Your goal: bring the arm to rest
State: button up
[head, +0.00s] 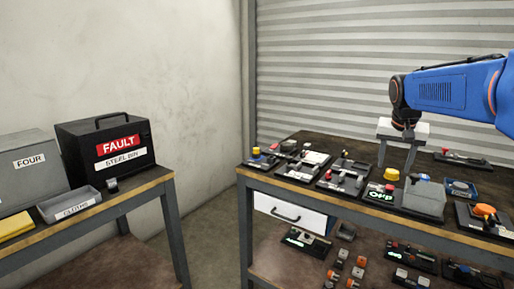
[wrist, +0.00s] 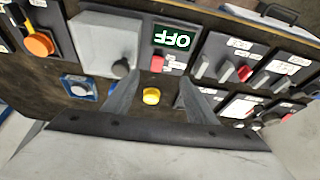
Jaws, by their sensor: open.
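My blue arm (head: 445,88) reaches in from the right in the head view. My gripper (head: 397,160) points down over the dark bench with its two fingers apart. In the wrist view the gripper (wrist: 155,88) shows both fingers spread, with nothing held between them. I cannot tell whether the fingers touch anything.
The workbench (head: 300,187) carries several dark panels with switches and a grey box (head: 424,198). Its lower shelf holds more parts. A second table at left holds a black FAULT bin (head: 107,148), a grey box (head: 27,162) and a CLOTHS tray (head: 68,205). A floor gap separates the tables.

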jog(key=s+a+f+n, duration=0.2)
jog(key=s+a+f, duration=0.2)
jog(key=s, duration=0.7)
jog(key=s+a+f+n+y, duration=0.1)
jog(key=s+a+f, duration=0.4)
jog(key=s, duration=0.6)
jog(key=s+a+f+n+y, duration=0.1)
jog(key=s+a+f+n, duration=0.2)
jog(key=s, duration=0.8)
notch_tip(320, 180, down, 5)
jog(key=shift+a+r+t, duration=0.15)
jog(key=shift+a+t, duration=0.25)
jog(key=shift+a, duration=0.65)
jog(key=shift+s, duration=0.1)
